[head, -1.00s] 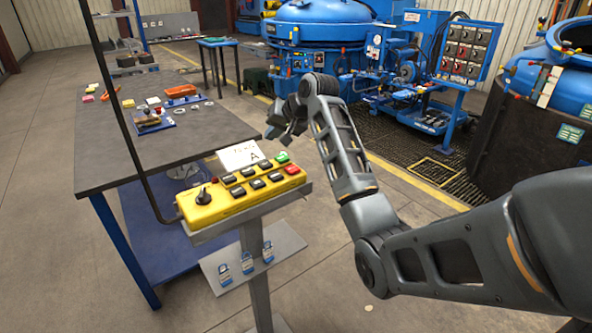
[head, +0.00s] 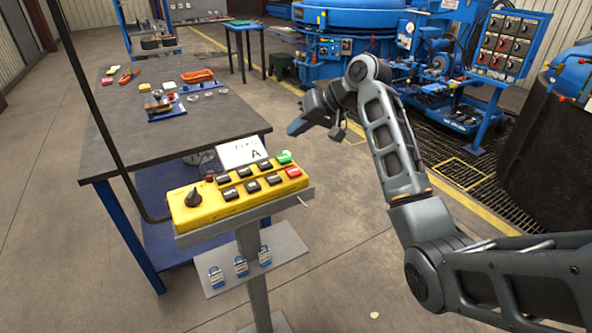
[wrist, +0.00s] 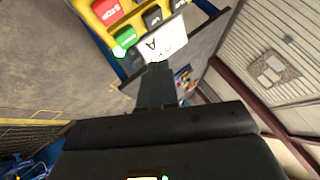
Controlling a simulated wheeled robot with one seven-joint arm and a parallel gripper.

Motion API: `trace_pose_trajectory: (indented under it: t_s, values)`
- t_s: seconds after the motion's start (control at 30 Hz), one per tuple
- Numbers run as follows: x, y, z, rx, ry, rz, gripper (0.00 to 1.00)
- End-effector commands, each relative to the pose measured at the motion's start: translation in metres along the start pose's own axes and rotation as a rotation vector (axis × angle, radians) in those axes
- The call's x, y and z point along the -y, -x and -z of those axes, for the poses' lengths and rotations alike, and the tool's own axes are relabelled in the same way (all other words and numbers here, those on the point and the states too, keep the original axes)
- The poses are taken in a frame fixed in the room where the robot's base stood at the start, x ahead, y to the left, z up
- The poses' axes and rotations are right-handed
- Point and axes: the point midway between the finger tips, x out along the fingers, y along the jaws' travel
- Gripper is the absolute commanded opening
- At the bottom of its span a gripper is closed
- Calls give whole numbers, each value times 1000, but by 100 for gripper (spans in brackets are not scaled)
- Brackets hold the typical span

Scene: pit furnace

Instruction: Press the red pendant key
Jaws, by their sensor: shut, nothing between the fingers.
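The yellow pendant box (head: 222,201) sits on a post-mounted stand, with a black rotary knob at its left and two rows of keys. The red pendant key (head: 293,172) is at the right end of the front row, with the green key (head: 284,158) behind it. In the wrist view the red key (wrist: 107,11), lettered STOP, is at the top edge, near the green key (wrist: 126,37). My gripper (head: 293,129) is shut and empty, above and beyond the red key in the head view, apart from it. Its fingers (wrist: 157,77) point toward the white card in the wrist view.
The white card (head: 241,152), marked A, stands behind the keys. A dark workbench (head: 140,140) with small parts stands left behind the pendant. Open floor lies to the right of the stand.

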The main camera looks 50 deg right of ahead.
Motion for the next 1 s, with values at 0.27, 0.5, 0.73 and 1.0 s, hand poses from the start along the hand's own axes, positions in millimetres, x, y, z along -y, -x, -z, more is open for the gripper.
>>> trace_pose_trajectory:
  t_s: [0.27, 0.5, 0.73, 1.0]
  values:
    - [-19, -25, -19, 2, -3, -1, 0]
    - [-33, -46, -34, 1, -2, 0, 0]
    - [-42, -56, -41, 0, -2, -1, 0]
    - [-43, -58, -42, 0, -2, -1, 0]
